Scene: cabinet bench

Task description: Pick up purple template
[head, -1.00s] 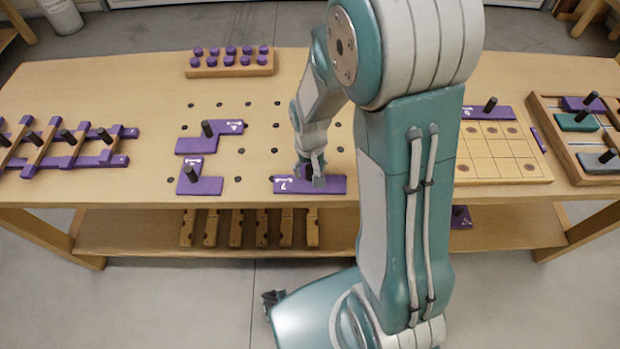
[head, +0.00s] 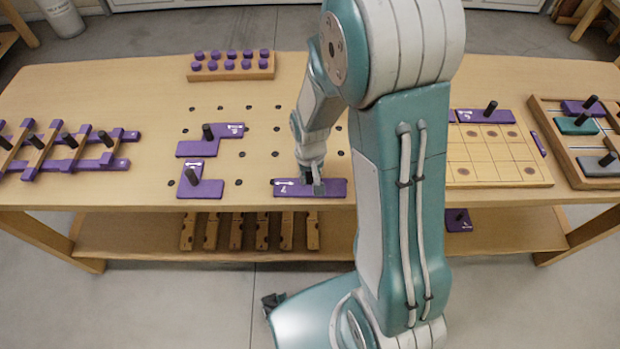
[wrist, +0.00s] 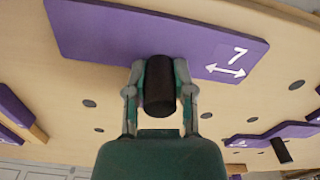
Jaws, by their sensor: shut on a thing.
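A flat purple template (head: 333,187) with a white 7 and a double arrow is at the front edge of the bench top in the head view. It also spans the upper part of the wrist view (wrist: 100,32). My gripper (head: 312,188) is over its middle. In the wrist view my gripper (wrist: 160,85) has its two fingers shut on the template's black upright handle (wrist: 160,92). Whether the template touches the bench top cannot be told for certain.
A wooden block with purple pegs (head: 230,72) stands behind. A grid board (head: 497,160) is at the right. A lattice of purple bars (head: 66,160) is at the far left.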

